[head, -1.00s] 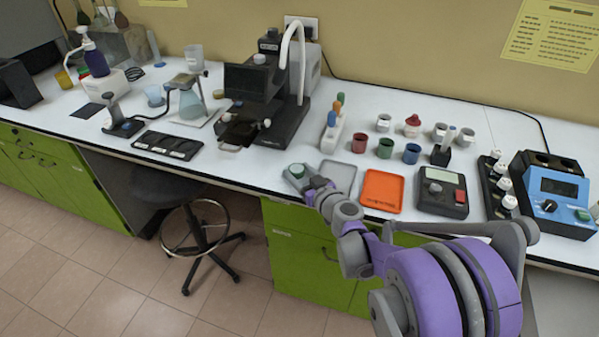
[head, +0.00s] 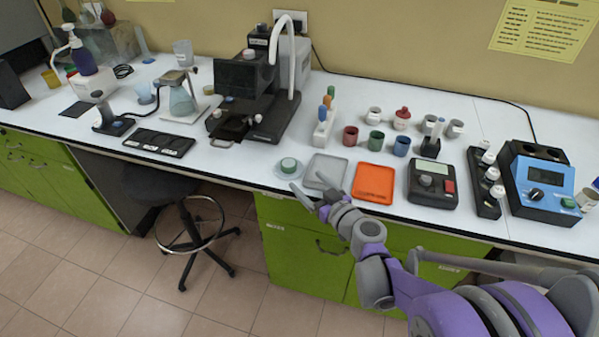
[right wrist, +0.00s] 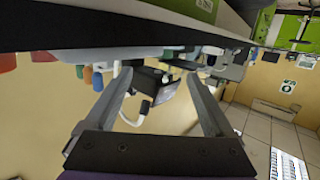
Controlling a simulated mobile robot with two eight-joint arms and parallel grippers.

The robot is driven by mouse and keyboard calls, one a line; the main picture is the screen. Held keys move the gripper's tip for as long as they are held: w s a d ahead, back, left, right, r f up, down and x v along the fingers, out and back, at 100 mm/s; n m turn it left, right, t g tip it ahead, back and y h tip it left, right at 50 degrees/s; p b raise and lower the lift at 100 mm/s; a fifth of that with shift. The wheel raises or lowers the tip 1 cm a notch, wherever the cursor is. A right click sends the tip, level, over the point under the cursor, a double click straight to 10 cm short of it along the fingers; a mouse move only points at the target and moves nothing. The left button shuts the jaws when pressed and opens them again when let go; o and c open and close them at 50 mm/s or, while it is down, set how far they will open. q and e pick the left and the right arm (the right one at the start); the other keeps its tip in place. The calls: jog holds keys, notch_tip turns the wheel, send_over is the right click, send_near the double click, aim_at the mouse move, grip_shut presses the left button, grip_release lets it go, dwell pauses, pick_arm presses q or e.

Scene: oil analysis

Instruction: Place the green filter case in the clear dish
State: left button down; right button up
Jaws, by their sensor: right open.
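My left gripper is not in view.
A dark meter (head: 433,187) stands further right. Coloured cups (head: 375,141) stand behind the trays. A black microscope-like instrument (head: 255,95) is behind left.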

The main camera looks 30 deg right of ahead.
jog(key=shift+s+r, duration=0.2)
jog(key=shift+s, duration=0.95)
jog(key=s+a+f+n+g+y, duration=0.1)
jog(key=s+a+f+g+y, duration=0.2)
jog(key=a, duration=0.5)
jog(key=s+a+f+n+g+y, duration=0.1)
jog(key=s+a+f+g, duration=0.25)
jog(key=a, duration=0.45)
jog(key=s+f+m+g+h, duration=0.1)
jog(key=s+g, duration=0.4)
jog(key=s, duration=0.7)
jog(key=f+h, duration=0.1)
jog(key=h, duration=0.1)
jog(key=shift+d+f+m+h, duration=0.15)
jog(key=shift+f+m+h, duration=0.05)
jog(key=shift+m+h, duration=0.2)
